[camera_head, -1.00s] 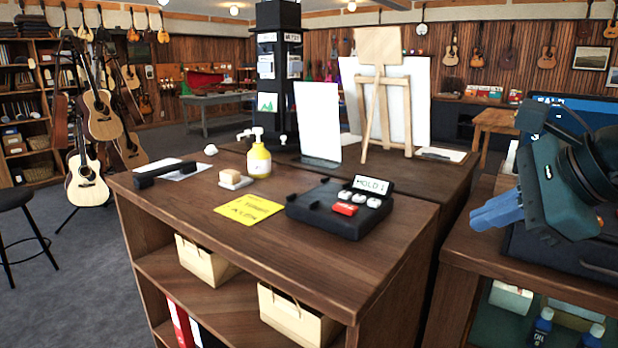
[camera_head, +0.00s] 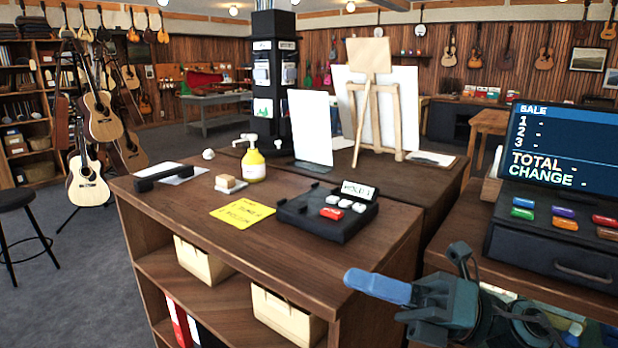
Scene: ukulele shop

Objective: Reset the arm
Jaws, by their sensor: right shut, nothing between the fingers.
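My right gripper (camera_head: 378,287) is at the lower right of the head view, with its blue fingers pointing left. The fingers are shut together with nothing between them. It is in front of the right end of the wooden counter (camera_head: 300,255) and below the cash register. My left gripper is not in the head view.
On the counter are a black phone base (camera_head: 328,212) with buttons, a yellow card (camera_head: 242,213), a yellow pump bottle (camera_head: 253,166) and a black handset (camera_head: 158,177). A cash register (camera_head: 560,225) stands at the right. A stool (camera_head: 18,200) and guitars (camera_head: 86,186) are at the left.

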